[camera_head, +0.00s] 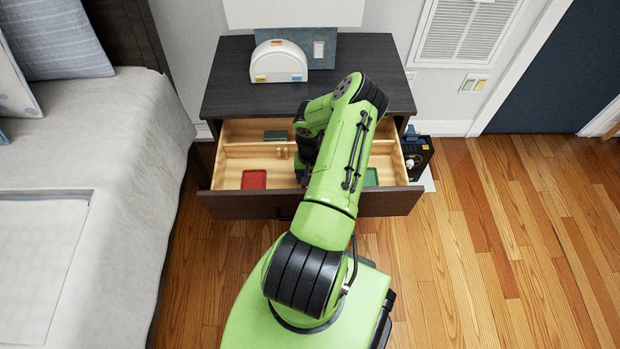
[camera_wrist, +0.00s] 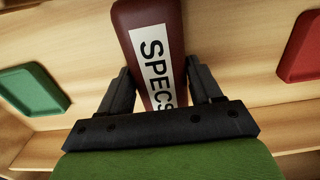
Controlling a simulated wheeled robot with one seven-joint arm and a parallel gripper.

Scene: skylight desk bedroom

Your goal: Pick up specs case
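The specs case (camera_wrist: 130,42) shows in the wrist view as a long dark-red case with a white label lettered "SPECS". It lies at the top middle and runs down between the two black fingers of my gripper (camera_wrist: 158,75). One finger is along each side of it, with the tips close to its edges. Whether the fingers press on it is not clear. The case's lower end is hidden by my gripper. In the head view, my gripper reaches down into the open wooden drawer (camera_head: 285,208), and my arm hides the case.
A red tray (camera_head: 254,179) and a green tray (camera_head: 371,177) lie in the drawer, with a wooden divider and a dark green item (camera_head: 277,135) behind. The dark dresser top (camera_head: 230,88) holds a white rounded object (camera_head: 279,62). The bed (camera_head: 130,190) is at left; open floor is at right.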

